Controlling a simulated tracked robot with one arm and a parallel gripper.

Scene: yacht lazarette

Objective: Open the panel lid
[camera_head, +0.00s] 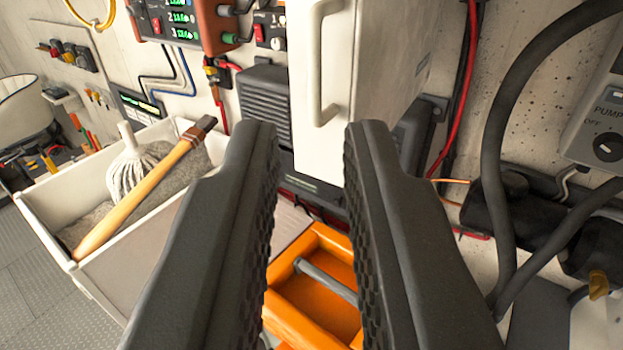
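A white panel lid (302,120) with a light vertical bar handle (316,70) is at the upper middle, on the front of a pale box-shaped cabinet (395,65). The lid looks closed against the cabinet. My gripper (312,140) is open and empty, with its two dark ribbed fingers reaching up from the bottom of the view. In the picture the fingertips lie on either side of the lid's lower part, below the handle. I cannot tell how far they are from the lid. The fingers hide part of what lies behind them.
An orange tray (305,315) with a grey bar lies below, between the fingers. A white bin (150,225) at left holds a mop and a wooden-handled tool. Thick black hoses (493,150) and a pump switch panel (603,125) are at right. A red-brown meter unit (190,20) hangs upper left.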

